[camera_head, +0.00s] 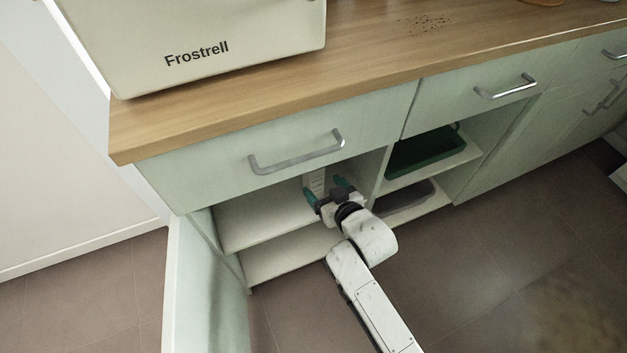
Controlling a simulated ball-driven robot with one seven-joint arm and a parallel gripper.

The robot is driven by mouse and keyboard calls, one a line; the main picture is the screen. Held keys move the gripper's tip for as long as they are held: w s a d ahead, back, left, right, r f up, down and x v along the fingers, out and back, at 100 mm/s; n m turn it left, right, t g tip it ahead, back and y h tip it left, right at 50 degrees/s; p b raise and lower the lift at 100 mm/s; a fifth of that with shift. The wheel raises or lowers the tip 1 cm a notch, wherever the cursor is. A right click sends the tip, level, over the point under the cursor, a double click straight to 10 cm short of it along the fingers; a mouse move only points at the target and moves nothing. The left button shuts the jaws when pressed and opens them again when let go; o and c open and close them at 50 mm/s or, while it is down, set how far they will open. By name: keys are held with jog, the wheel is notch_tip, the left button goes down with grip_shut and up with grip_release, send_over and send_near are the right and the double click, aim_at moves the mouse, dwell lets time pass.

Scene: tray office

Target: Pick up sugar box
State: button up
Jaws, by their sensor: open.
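A small pale box with faint markings (316,181), likely the sugar box, stands on the upper shelf (250,224) of the open cabinet, under the drawer. Only part of it shows; my gripper hides its lower part. My gripper (327,188) is open, with its teal-tipped fingers reaching into the shelf opening. One finger appears on the left of the box and the other on the right. I cannot tell whether the fingers touch it.
The cabinet door (205,290) stands open at the left. A drawer with a metal handle (297,158) is just above the opening. A green tray (425,152) lies in the right compartment, with a grey item (405,198) below. A cream Frostrell box (215,45) stands on the counter (370,62).

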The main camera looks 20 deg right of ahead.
aim_at(317, 181)
jog(key=shift+b+x, duration=1.45)
jog(key=shift+x, duration=1.9)
jog(key=shift+r, duration=0.15)
jog(key=shift+c, duration=0.3)
jog(key=c, duration=1.1)
